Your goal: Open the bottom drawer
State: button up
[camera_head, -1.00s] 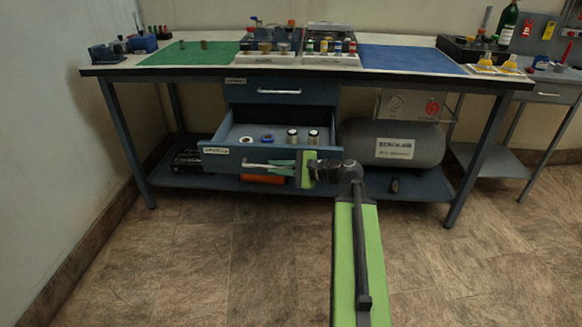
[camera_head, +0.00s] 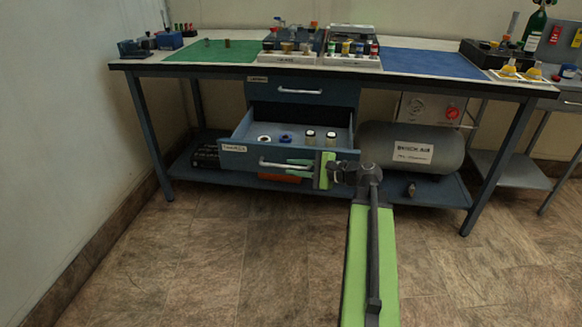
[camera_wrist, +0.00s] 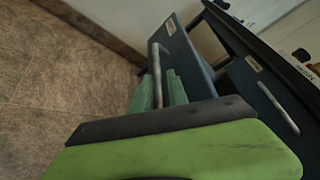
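The bottom drawer (camera_head: 345,155) under the bench is blue-grey and pulled out, with its inside showing. Its light bar handle (camera_head: 270,163) runs across the front and shows in the wrist view too (camera_wrist: 155,62). My gripper (camera_head: 300,166) is at the right part of this handle. In the wrist view its two green fingers (camera_wrist: 158,92) lie on either side of the bar and look closed on it. The fingertip contact is partly hidden. Several small round items (camera_head: 310,137) stand in the drawer.
The top drawer (camera_head: 318,98) above is shut. A grey air tank (camera_head: 385,152) sits on the lower shelf to the right, and a bench leg (camera_head: 500,160) stands farther right. The tiled floor (camera_head: 200,270) in front is clear on the left.

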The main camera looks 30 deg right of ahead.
jog(key=p+v, duration=0.3)
jog(key=v, duration=1.3)
jog(key=shift+s, duration=0.15)
